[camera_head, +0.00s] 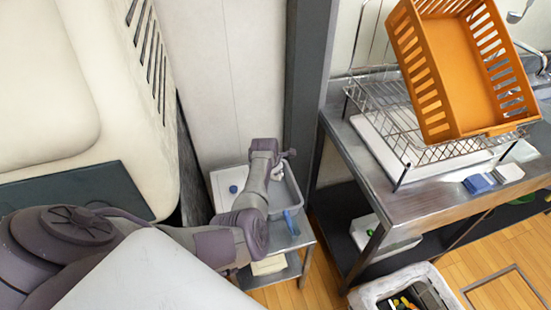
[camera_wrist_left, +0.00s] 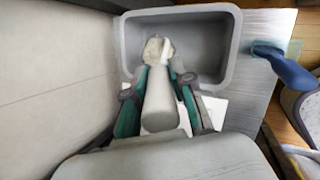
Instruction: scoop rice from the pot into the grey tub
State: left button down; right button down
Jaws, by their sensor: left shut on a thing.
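My left gripper (camera_wrist_left: 158,82) is shut on a pale grey scoop (camera_wrist_left: 160,102), seen by its thick handle between the fingers. A whitish lump (camera_wrist_left: 155,48), which looks like rice, shows at the scoop's far end. That end is over the grey tub (camera_wrist_left: 232,45), whose inside looks otherwise empty. I cannot tell whether the scoop touches the tub's floor. In the head view my left gripper (camera_head: 284,154) reaches over the grey tub (camera_head: 294,186) on a small metal cart; the scoop is hidden there. No pot can be made out. My right gripper is not in view.
A blue object (camera_wrist_left: 285,68) lies beside the tub on the metal cart (camera_head: 270,277). A large cream appliance (camera_head: 110,60) stands close on the left, a dark post (camera_head: 308,90) behind. The steel counter (camera_head: 430,200) at right carries a wire rack and tilted orange basket (camera_head: 455,75).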

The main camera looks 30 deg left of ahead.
pick_arm(q)
jog(key=s+d+f+t+y+b, duration=0.2)
jog(key=s+f+t+b, duration=0.3)
jog(key=b, duration=1)
jog(key=shift+s+f+t+y, duration=0.3)
jog(key=shift+f+t+y, duration=0.3)
jog(key=shift+f+t, duration=1.25)
jog(key=shift+r, duration=0.25)
notch_tip(320, 180, up, 5)
jog(key=p, duration=0.4)
jog(key=shift+p, duration=0.4)
